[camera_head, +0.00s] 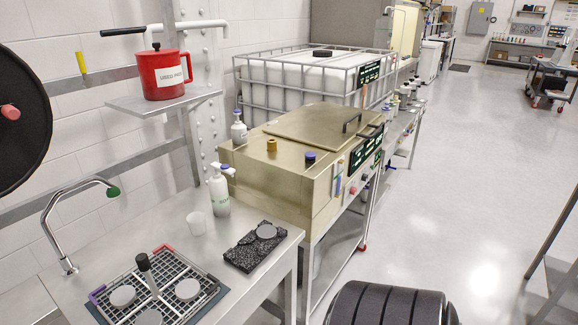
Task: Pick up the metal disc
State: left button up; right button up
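Several round grey metal discs are in view. Other discs, such as one at the left (123,296) and one at the right (187,289), lie on a grid-like fixture (160,262) with an upright dark handle (147,272). Another disc (149,317) is partly cut off by the bottom edge. Neither of my grippers shows in this view.
On the steel table (100,240) stand a curved faucet (62,225), a white cup (196,224) and a white pump bottle (219,190). A red pot (168,73) sits on a wall shelf (150,103). A beige metal machine (290,180) stands behind. Open floor (450,190) lies right.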

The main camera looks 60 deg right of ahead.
aim_at(266, 232)
jog(key=l+z, duration=0.2)
jog(key=z, duration=1.55)
jog(key=i+l, duration=0.15)
jog(key=l, duration=0.15)
jog(key=i+l, duration=0.15)
jog(key=l, duration=0.15)
jog(key=i+l, duration=0.15)
jog(key=i+l+u, duration=0.1)
jog(key=l+u, duration=0.15)
jog(key=u, duration=0.25)
jog(key=l+u, duration=0.25)
jog(key=u, duration=0.25)
jog(key=l+u, duration=0.3)
jog(key=u, duration=0.65)
jog(key=i+l, duration=0.05)
